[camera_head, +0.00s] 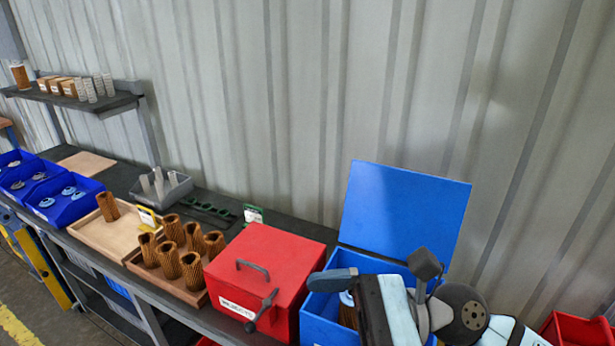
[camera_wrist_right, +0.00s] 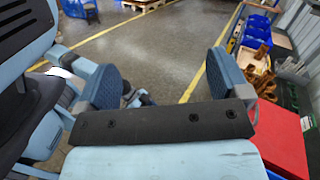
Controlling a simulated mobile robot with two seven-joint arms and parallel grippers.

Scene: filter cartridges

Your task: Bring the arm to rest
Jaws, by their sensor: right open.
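My right gripper (camera_head: 378,272) is at the lower right of the head view, above and in front of the blue box (camera_head: 318,318), whose lid (camera_head: 403,212) stands open. Its jaws are apart, and the right wrist view shows both fingers (camera_wrist_right: 165,80) with nothing between them. A brown filter cartridge (camera_head: 348,314) shows partly inside the blue box; my gripper hides much of the inside. Several brown pleated cartridges (camera_head: 171,262) stand in a wooden tray (camera_head: 193,298). One more cartridge (camera_head: 108,206) stands in the wooden tray (camera_head: 120,230) beside it. My left gripper is not in view.
A shut red box (camera_head: 262,262) with handles stands left of the blue box. Blue bins (camera_head: 70,208), a grey bin (camera_head: 160,190) and a shelf (camera_head: 70,100) are further left. A red bin (camera_head: 575,330) is at far right. Open floor (camera_wrist_right: 160,60) shows in the wrist view.

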